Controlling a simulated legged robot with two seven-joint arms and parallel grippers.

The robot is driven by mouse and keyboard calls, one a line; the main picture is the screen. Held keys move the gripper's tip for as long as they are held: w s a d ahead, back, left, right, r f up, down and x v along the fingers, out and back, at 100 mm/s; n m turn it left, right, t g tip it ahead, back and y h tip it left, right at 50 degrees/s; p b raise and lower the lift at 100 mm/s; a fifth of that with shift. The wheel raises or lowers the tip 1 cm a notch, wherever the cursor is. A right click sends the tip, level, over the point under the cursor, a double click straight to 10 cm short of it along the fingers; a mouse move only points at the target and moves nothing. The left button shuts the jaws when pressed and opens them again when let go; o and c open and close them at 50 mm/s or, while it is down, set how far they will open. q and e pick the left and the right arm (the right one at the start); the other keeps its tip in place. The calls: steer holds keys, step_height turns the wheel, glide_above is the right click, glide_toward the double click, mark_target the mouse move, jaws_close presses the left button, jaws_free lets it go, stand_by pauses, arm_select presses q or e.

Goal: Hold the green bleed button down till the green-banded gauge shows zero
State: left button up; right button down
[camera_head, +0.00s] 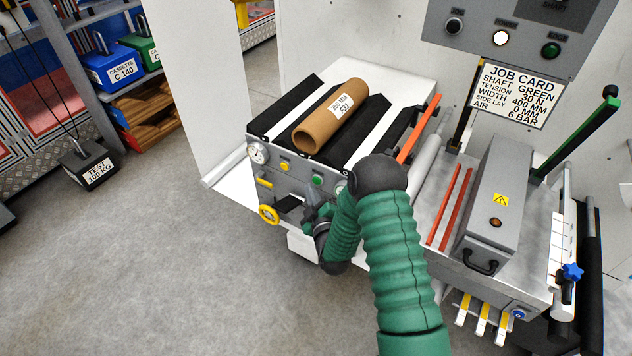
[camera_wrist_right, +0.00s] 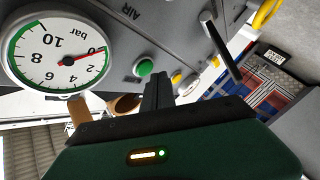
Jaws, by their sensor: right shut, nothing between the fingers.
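The green bleed button (camera_head: 317,180) is on the grey panel front; it also shows in the right wrist view (camera_wrist_right: 145,67). The green-banded gauge (camera_wrist_right: 57,54) appears turned over in the right wrist view, with its red needle at about the 0 mark. In the head view my arm mostly hides this gauge. My right gripper (camera_head: 309,203) is shut and empty, just below the button. In the wrist view its fingertips (camera_wrist_right: 158,75) lie beside the button, whose face is uncovered; I cannot tell whether they touch. My left gripper is not in view.
Another gauge (camera_head: 258,153) and a yellow button (camera_head: 285,166) are left of the green button. A yellow handwheel (camera_head: 268,214) juts out lower left. A cardboard core (camera_head: 330,115) lies on top of the machine. A grey box (camera_head: 492,210) stands right.

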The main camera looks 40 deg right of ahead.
steer(key=shift+w+d+r, duration=0.1)
steer(key=shift+w+d, duration=0.05)
steer(key=shift+d, duration=0.2)
steer(key=shift+w+d, duration=0.15)
steer(key=shift+d, duration=0.3)
stand_by(1.9)
steer(key=shift+s+a, duration=0.35)
steer(key=shift+a, duration=0.45)
steer(key=shift+a, duration=0.1)
steer(key=a, duration=0.1)
steer(key=s+a, duration=0.1)
steer(key=a, duration=0.1)
steer(key=s+a, duration=0.1)
steer(key=shift+a, duration=0.25)
steer(key=shift+w, duration=0.1)
